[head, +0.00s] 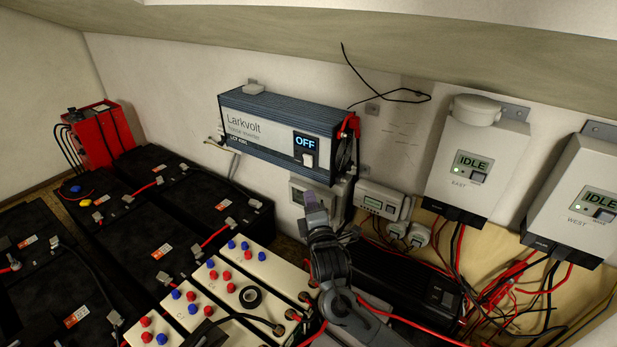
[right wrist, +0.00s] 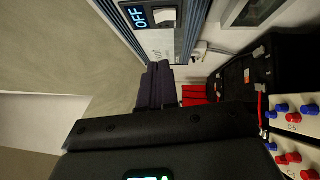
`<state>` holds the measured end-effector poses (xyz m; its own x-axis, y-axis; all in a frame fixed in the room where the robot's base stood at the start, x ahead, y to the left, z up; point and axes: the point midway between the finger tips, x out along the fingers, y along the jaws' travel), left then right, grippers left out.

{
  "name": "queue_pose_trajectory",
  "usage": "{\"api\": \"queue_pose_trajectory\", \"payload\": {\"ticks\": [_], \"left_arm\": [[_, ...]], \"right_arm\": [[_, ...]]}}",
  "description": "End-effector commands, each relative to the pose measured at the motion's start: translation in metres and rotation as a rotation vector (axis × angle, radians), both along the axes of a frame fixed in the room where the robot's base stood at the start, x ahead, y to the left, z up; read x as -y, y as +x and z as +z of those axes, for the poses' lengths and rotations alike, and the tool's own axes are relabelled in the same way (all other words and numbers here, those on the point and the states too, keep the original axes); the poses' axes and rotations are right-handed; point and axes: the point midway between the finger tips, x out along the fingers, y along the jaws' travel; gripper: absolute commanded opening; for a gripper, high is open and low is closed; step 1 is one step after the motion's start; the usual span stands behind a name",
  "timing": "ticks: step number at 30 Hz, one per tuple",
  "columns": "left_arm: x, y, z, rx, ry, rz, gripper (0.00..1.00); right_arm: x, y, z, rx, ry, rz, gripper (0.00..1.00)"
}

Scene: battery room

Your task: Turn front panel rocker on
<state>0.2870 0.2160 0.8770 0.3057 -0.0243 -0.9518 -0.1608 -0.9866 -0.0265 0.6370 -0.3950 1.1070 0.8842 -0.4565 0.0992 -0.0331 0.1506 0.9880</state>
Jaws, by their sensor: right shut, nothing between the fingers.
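The Larkvolt inverter (head: 262,125) is a blue-finned box with a white front panel, mounted on the wall. Its display (head: 305,143) reads OFF. The white front panel rocker (head: 309,160) is just below the display. In the right wrist view, the OFF display (right wrist: 138,18) and the rocker (right wrist: 165,15) show at the top. My right gripper (head: 312,200) is shut and empty, below the rocker and apart from it in the picture. Its dark fingers also show in the right wrist view (right wrist: 157,72). My left gripper is in neither view.
Two wall units reading IDLE, east (head: 478,160) and west (head: 585,200), hang at the right with cables below. Black batteries (head: 165,235) and cream cells (head: 222,283) with red and blue caps fill the lower left. A loose black wire (head: 385,92) sticks out near the inverter's right end.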

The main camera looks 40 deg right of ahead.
Motion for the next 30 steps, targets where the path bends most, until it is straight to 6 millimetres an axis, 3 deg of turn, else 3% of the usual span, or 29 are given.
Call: {"api": "queue_pose_trajectory", "payload": {"ticks": [19,30], "left_arm": [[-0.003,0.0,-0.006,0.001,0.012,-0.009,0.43],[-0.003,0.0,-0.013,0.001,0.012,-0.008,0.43]], "right_arm": [[0.003,0.008,0.004,0.014,0.0,0.0,0.0],[0.028,0.056,0.01,0.014,0.0,-0.002,0.0]]}}
